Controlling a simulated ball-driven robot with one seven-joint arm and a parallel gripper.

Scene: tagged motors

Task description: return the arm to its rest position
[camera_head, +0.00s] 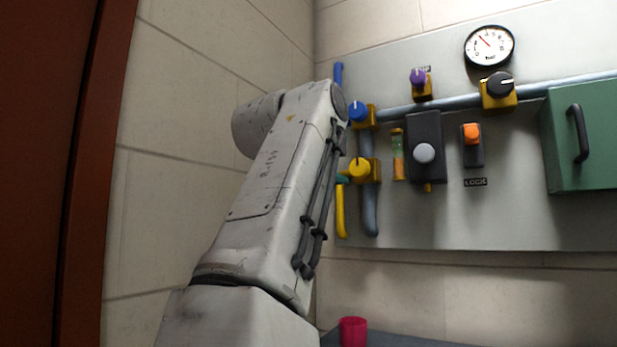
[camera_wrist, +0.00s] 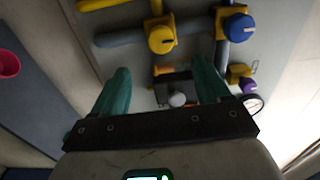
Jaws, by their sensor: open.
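My arm (camera_head: 275,190) stands raised in front of the wall panel in the head view, its upper part bent toward the panel. My gripper (camera_wrist: 160,92) shows in the wrist view with its two teal fingers wide apart and nothing between them. Past the fingers lies the panel with its grey knob (camera_wrist: 177,99). In the head view most of the gripper is hidden behind the arm; a bit of teal shows beside the yellow valve knob (camera_head: 358,168). I cannot tell whether the fingers touch anything.
The panel (camera_head: 480,220) carries a blue knob (camera_head: 358,111), a purple knob (camera_head: 418,77), a black knob (camera_head: 499,83), an orange switch (camera_head: 471,134), a gauge (camera_head: 489,46) and a green box (camera_head: 590,135). A red cup (camera_head: 353,331) stands on a dark surface below. A brown frame (camera_head: 75,170) is at left.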

